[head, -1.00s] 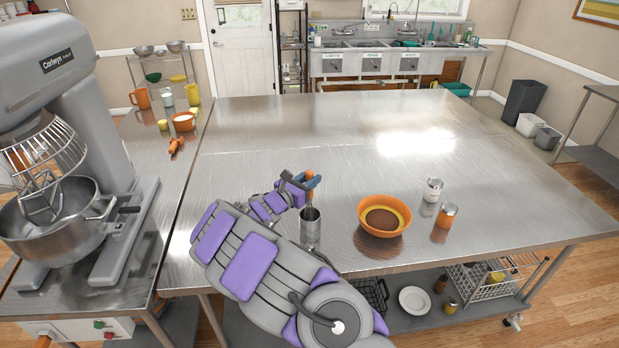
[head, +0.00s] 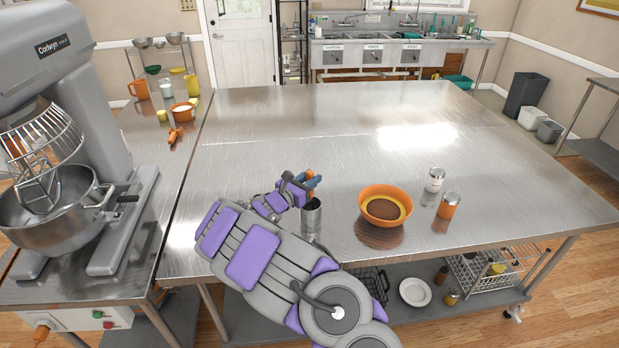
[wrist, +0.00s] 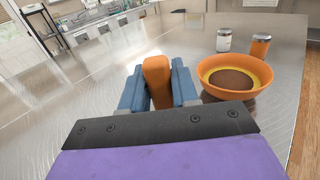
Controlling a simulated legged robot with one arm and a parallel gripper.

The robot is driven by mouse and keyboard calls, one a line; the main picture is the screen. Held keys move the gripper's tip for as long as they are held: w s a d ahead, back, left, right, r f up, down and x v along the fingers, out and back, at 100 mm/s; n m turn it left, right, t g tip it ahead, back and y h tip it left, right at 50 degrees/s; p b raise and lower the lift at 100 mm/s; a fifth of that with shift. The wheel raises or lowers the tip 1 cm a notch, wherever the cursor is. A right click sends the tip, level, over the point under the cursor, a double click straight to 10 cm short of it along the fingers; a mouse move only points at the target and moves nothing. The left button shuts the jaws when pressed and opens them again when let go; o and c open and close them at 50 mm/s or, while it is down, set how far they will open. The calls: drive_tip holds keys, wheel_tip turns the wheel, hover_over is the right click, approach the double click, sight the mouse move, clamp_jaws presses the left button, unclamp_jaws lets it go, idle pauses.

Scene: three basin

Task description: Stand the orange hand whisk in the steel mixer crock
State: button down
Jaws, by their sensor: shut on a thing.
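The orange hand whisk (head: 310,173) is upright, its orange handle between the blue fingers of my gripper (head: 313,182). The handle (wrist: 157,80) also shows between the fingers in the wrist view. The crock does not show in the wrist view.
An orange bowl (head: 384,206) with brown contents stands right of the crock. Two shakers, one white (head: 434,180) and one orange (head: 449,205), stand beyond it. A large stand mixer (head: 60,110) is at the left. The table's far half is clear.

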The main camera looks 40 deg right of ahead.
drive_tip(key=shift+f, duration=0.2)
drive_tip(key=c, duration=0.8)
unclamp_jaws()
drive_tip(key=shift+p+v, duration=0.4)
drive_tip(key=shift+v, duration=1.2)
drive_tip(key=shift+r, duration=0.1)
